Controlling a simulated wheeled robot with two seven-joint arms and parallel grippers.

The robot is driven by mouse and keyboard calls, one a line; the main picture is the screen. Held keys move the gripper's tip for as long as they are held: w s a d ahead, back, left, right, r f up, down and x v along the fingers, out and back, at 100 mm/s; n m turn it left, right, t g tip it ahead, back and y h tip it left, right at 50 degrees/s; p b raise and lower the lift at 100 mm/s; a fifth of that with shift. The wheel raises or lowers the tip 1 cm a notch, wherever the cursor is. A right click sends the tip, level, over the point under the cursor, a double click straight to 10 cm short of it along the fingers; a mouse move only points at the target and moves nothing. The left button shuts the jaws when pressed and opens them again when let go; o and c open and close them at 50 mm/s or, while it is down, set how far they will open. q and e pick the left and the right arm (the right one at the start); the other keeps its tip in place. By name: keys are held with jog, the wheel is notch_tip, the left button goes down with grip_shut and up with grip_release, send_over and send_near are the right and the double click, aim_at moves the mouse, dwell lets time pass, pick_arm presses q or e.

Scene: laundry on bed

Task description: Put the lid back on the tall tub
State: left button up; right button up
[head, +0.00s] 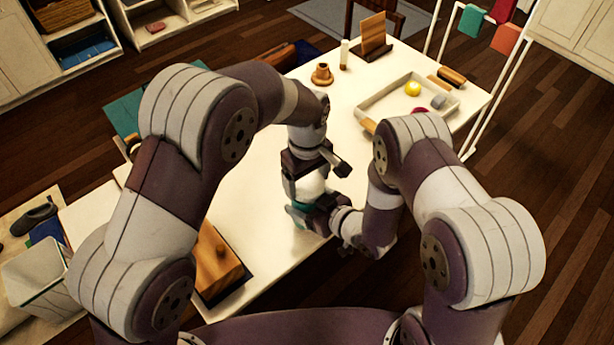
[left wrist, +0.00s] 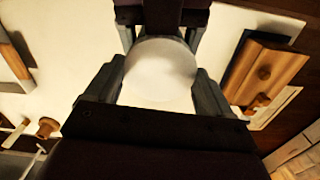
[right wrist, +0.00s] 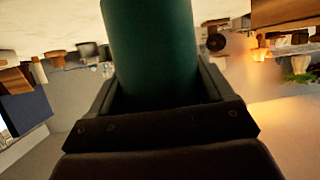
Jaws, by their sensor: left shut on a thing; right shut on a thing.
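The white round lid (head: 312,184) is between the fingers of my left gripper (head: 308,176), which is shut on it and comes from above. The lid fills the middle of the left wrist view (left wrist: 160,72). The teal tall tub (head: 297,207) is directly below, mostly hidden by my grippers. My right gripper (head: 316,208) is shut around the tub's side, and the teal wall stands between its fingers in the right wrist view (right wrist: 150,45). The rim is hidden, so I cannot tell whether lid and tub touch.
A wooden block with a knob (head: 218,258) lies at the table's near left. A shallow tray (head: 382,101) with a yellow ball (head: 412,88) is at the far right. A brown cup (head: 322,75) and a white cylinder (head: 344,55) stand at the back. The white table (head: 255,190) is clear left of the tub.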

pick_arm(q)
jog(key=shift+f, duration=0.55)
pick_arm(e)
grip_shut()
pick_arm(q)
jog(key=m, duration=0.6)
jog(key=shift+m, duration=0.4)
jog(key=o, duration=0.9)
jog(key=shift+c, duration=0.2)
jog(key=shift+r, duration=2.25)
